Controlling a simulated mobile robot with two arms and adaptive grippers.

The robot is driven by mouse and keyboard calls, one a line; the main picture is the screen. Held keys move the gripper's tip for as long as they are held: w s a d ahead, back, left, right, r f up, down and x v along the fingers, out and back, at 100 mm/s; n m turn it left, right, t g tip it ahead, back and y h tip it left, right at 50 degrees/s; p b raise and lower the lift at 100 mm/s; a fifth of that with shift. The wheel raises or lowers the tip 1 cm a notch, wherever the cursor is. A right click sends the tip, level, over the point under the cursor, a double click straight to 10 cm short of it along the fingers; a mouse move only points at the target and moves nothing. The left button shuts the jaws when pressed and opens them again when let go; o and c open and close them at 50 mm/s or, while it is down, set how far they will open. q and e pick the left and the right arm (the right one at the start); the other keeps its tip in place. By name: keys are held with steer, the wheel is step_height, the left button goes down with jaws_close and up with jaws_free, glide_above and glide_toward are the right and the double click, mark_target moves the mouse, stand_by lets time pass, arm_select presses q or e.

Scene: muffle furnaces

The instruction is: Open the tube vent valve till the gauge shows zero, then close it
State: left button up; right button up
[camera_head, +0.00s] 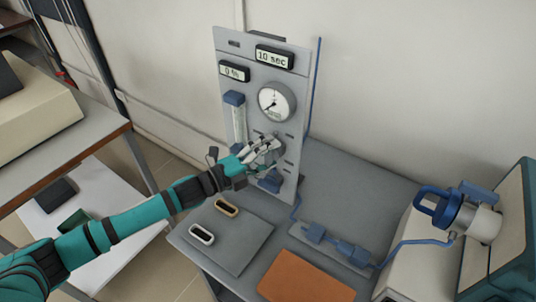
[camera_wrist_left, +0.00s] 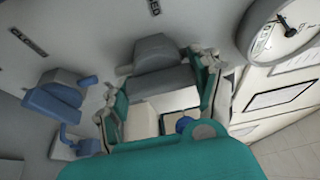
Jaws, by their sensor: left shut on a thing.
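A grey upright panel carries a round white pressure gauge (camera_head: 277,101), which also shows in the left wrist view (camera_wrist_left: 283,32). Its dark needle shows, but the scale is too small to read. My left gripper (camera_head: 264,150) is at the panel below the gauge, its fingers around a grey valve knob (camera_wrist_left: 160,55). In the left wrist view the fingers of my left gripper (camera_wrist_left: 165,90) stand on both sides of the knob. A blue valve (camera_head: 270,182) sits just below the gripper, and also shows in the left wrist view (camera_wrist_left: 55,100). Which knob is the tube vent cannot be read.
Displays read "10 sec" (camera_head: 274,57) and "0 %" (camera_head: 234,72). A blue-topped flow tube (camera_head: 239,120) stands left of the gauge. The grey bench (camera_head: 345,195) holds an orange mat (camera_head: 306,277), blue fittings (camera_head: 338,246) and a furnace with a blue clamp (camera_head: 447,205) at right.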

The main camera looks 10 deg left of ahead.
arm_select(q)
steer(key=shift+f, duration=0.1)
steer(key=shift+f+n+t+b, duration=0.15)
steer(key=shift+n+t+b, duration=0.25)
steer(key=shift+n+b, duration=0.7)
steer(key=shift+n+t+h+b, duration=0.3)
steer(key=shift+n+t, duration=0.1)
steer(key=shift+n, duration=0.7)
steer(key=n+t+b, duration=0.1)
steer(key=n, duration=0.2)
steer(key=n+t, duration=0.1)
steer(key=n, duration=0.2)
steer(key=shift+n+t+b, duration=0.3)
steer(key=n+t+y, duration=0.1)
steer(key=n, duration=0.1)
steer(key=n+t+y, duration=0.1)
steer(key=n, duration=0.1)
steer(key=shift+n, duration=0.4)
steer(key=n+y, duration=0.1)
steer(key=n, duration=0.2)
steer(key=n+t+y, duration=0.1)
steer(key=n, duration=0.2)
steer(key=shift+t+y+p, duration=0.3)
steer(key=shift+p, duration=0.05)
steer(key=shift+n, duration=0.4)
